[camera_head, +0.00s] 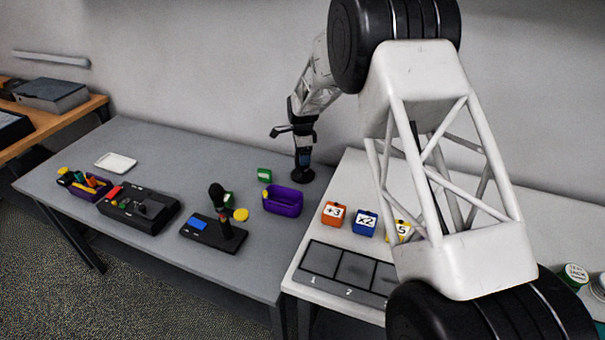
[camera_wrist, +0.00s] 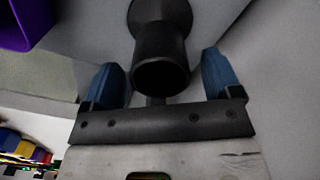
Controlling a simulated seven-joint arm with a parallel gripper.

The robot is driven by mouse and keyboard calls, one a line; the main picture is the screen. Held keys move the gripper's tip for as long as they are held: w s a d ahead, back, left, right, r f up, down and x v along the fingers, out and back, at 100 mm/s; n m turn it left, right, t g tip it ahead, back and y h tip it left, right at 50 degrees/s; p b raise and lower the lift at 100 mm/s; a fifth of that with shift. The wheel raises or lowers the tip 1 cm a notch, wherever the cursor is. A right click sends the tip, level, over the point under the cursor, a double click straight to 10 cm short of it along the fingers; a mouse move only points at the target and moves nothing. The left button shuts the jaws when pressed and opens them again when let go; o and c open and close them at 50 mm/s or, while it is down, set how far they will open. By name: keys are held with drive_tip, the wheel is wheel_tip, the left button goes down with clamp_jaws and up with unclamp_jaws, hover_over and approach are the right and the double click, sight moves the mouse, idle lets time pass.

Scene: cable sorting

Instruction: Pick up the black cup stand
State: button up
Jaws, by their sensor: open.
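The black cup stand (camera_head: 303,175) is upright near the back right corner of the grey table, close to the wall. In the wrist view it is a black waisted cylinder (camera_wrist: 162,50) with a flared foot and a round open-looking end facing the camera. My gripper (camera_head: 304,159) is right at it, pointing down from above. In the wrist view my gripper (camera_wrist: 162,80) is open, with one blue finger on each side of the stand. A gap shows between each finger and the stand, so it is not clamped.
A black device with a blue screen (camera_head: 212,233) is further left. A white table with numbered cubes (camera_head: 364,223) adjoins on the right. The wall (camera_head: 230,80) is close behind.

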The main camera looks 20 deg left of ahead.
drive_tip(key=shift+f, duration=1.05)
drive_tip(key=shift+c, duration=0.5)
clamp_jaws()
drive_tip(key=shift+r, duration=0.1)
wheel_tip(320, 180, up, 10)
idle(0.3)
idle(0.4)
